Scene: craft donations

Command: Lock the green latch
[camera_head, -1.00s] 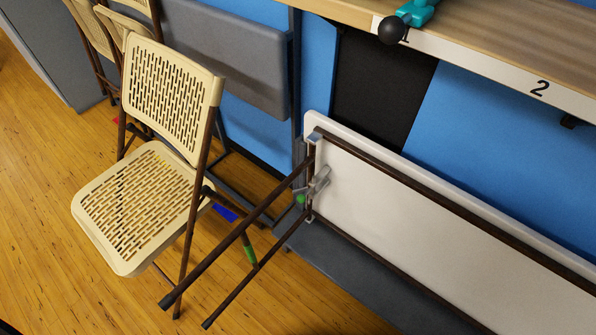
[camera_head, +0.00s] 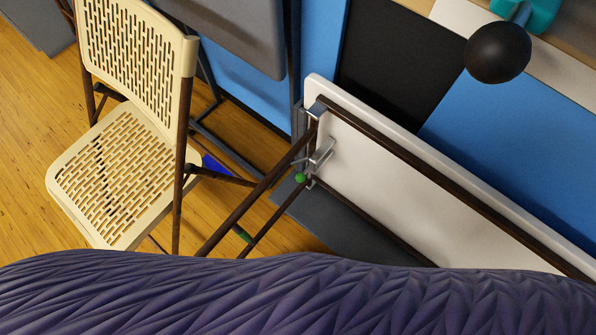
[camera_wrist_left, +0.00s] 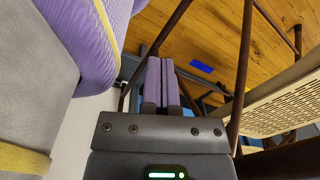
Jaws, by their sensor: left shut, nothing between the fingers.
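The latch is a grey metal piece (camera_head: 320,156) with a small green knob (camera_head: 300,178), at the left end of a white folding table (camera_head: 400,195) tipped on its side. It sits where the brown folding legs (camera_head: 245,205) join the underside. A green band (camera_head: 243,236) is on the legs lower down. My left gripper (camera_wrist_left: 162,64) shows in the left wrist view, its two purple-padded fingers shut together and empty. I do not make out the latch in that view. My left gripper's fingers are not visible in the head view, and my right gripper is not seen.
A cream folding chair (camera_head: 115,175) stands left of the table legs; part of a cream chair also shows in the left wrist view (camera_wrist_left: 280,105). A grey folded panel (camera_head: 240,30) leans behind. A black ball (camera_head: 497,52) is at the top right. Wooden floor shows at left.

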